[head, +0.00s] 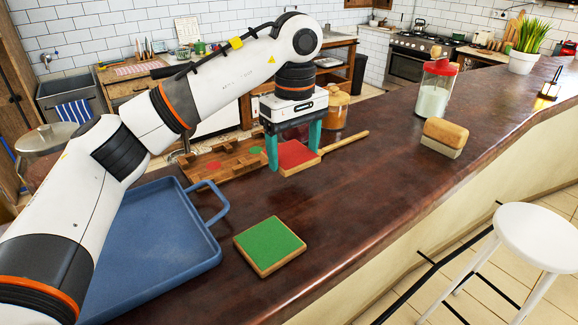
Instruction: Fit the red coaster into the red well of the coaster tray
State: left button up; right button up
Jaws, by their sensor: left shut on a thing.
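My left gripper (293,159) has its two teal fingers on opposite sides of the red coaster (291,153), a square with a red top and wooden rim, and is shut on it. The coaster is roughly level, just right of the coaster tray; its height above the counter is hard to tell. The wooden coaster tray (226,150) lies behind and left of the gripper. A red patch, seemingly the red well (212,165), shows at its left, and a green patch (255,151) nearer the gripper. A green coaster (269,244) lies on the counter in front. My right gripper is out of view.
A blue tray (150,238) with a raised handle lies at the left. A wooden handle (345,141) lies right of the gripper, near an orange-brown jar (334,109). A brush-like block (444,137) and a red-lidded jar (435,90) stand farther right. The counter's middle is clear.

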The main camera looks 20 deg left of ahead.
aim_at(295, 154)
pick_arm(q)
jog(key=shift+w+a+f, duration=0.1)
jog(key=shift+f, duration=0.3)
jog(key=shift+w+f, duration=0.15)
jog(key=shift+f, duration=0.2)
notch_tip(295, 154, down, 3)
jog(key=shift+w+f+p, duration=0.1)
jog(key=shift+p, duration=0.55)
jog(key=shift+f, duration=0.25)
jog(key=o, duration=1)
jog(key=shift+c, duration=0.2)
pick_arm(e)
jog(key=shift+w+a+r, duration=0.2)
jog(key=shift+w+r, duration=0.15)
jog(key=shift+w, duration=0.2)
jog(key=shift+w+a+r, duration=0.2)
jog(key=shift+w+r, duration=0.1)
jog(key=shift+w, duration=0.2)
